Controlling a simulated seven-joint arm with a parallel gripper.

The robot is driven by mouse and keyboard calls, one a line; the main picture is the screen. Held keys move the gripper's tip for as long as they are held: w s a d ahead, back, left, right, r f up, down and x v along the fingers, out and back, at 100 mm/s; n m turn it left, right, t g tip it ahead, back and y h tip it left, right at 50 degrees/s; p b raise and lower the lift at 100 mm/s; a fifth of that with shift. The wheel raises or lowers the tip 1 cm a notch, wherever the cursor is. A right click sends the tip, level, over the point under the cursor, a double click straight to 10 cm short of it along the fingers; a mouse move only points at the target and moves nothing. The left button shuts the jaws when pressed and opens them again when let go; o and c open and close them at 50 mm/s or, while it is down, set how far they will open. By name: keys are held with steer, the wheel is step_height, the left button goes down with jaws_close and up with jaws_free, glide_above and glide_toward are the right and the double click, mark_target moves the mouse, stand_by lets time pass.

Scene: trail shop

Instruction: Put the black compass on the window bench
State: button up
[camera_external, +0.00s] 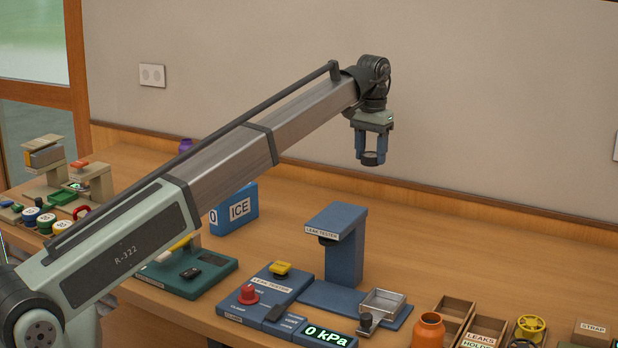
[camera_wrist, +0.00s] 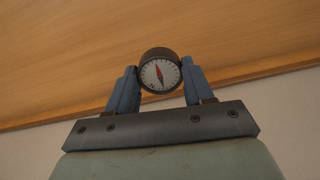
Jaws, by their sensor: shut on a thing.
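My gripper (camera_external: 372,148) is raised in the air above the back of the wooden bench, near the wall. Its two blue fingers are shut on the black compass (camera_external: 373,158). In the wrist view, the compass (camera_wrist: 160,74) sits between the fingertips, with its white dial and red-and-black needle facing the camera. Nothing is under the compass; it is clear of the bench top. A long wooden bench (camera_external: 480,235) runs along the wall, and a window (camera_external: 32,40) is at the upper left. I cannot tell which surface is the window bench.
A blue leak tester stand (camera_external: 345,245) and its control panel (camera_external: 270,300) are at the bench's front middle. A blue ICE box (camera_external: 235,210) stands left of them. An orange jar (camera_external: 428,330) and small trays (camera_external: 485,332) are at front right. The back right of the bench is clear.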

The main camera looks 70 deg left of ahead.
steer(key=w+d+m, duration=0.2)
steer(key=w+d, duration=0.3)
steer(key=d, duration=0.5)
steer(key=w+d+m, duration=0.2)
steer(key=w+d, duration=0.4)
steer(key=d, duration=0.4)
steer(key=m, duration=0.4)
glide_above(507, 294)
step_height(507, 294, down, 4)
steer(key=shift+s+f, duration=0.1)
steer(key=shift+f, duration=5.45)
steer(key=shift+f, duration=0.1)
steer(key=o, duration=1)
step_height(507, 294, up, 12)
steer(key=shift+r, duration=0.15)
